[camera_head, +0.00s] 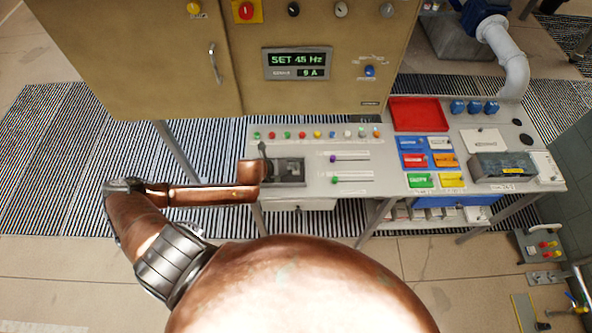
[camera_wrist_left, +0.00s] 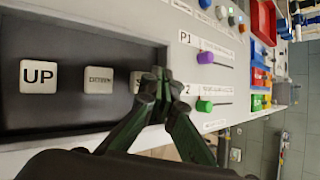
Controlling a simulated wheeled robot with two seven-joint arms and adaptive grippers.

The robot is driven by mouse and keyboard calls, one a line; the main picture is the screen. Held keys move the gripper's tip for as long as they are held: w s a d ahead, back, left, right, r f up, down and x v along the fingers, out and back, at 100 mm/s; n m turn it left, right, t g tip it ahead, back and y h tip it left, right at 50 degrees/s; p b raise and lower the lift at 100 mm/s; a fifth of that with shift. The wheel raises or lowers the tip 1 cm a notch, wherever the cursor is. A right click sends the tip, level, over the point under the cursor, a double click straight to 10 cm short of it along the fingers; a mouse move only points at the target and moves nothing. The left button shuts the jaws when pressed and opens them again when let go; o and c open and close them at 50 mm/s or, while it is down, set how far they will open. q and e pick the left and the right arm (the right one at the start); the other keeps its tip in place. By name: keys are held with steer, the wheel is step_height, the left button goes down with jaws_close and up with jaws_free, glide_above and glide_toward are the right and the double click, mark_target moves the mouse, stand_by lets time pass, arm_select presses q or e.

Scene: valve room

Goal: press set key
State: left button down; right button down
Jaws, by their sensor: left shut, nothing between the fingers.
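The set key (camera_wrist_left: 137,82) is a white square key at the right end of a dark recessed keypad (camera_wrist_left: 60,118). Only its left part with the letter S shows; my left gripper (camera_wrist_left: 160,76) hides the rest. The gripper's dark green fingers are shut and empty, with the tips over or right at the key. I cannot tell if they touch it. To the left are the UP key (camera_wrist_left: 39,76) and the DOWN key (camera_wrist_left: 98,80). In the head view the keypad (camera_head: 290,171) is at the desk's left end, with my left gripper (camera_head: 265,158) at its left side. My right gripper is not in view.
A display (camera_head: 297,63) on the tan cabinet reads SET 45 Hz and 9 A. A purple slider (camera_head: 334,158) and a green slider (camera_head: 336,180) sit right of the keypad. A row of coloured buttons (camera_head: 317,135) runs behind. A red tray (camera_head: 420,114) is farther right.

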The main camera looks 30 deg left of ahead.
mark_target(294, 171)
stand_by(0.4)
arm_select(q)
steer(key=shift+f, duration=0.4)
steer(key=shift+f, duration=0.5)
stand_by(0.8)
steer(key=shift+r, duration=0.1)
steer(key=shift+r+p, duration=0.8)
steer(key=shift+p, duration=0.05)
steer(key=shift+r, duration=0.1)
step_height(294, 171, up, 5)
steer(key=p, duration=0.5)
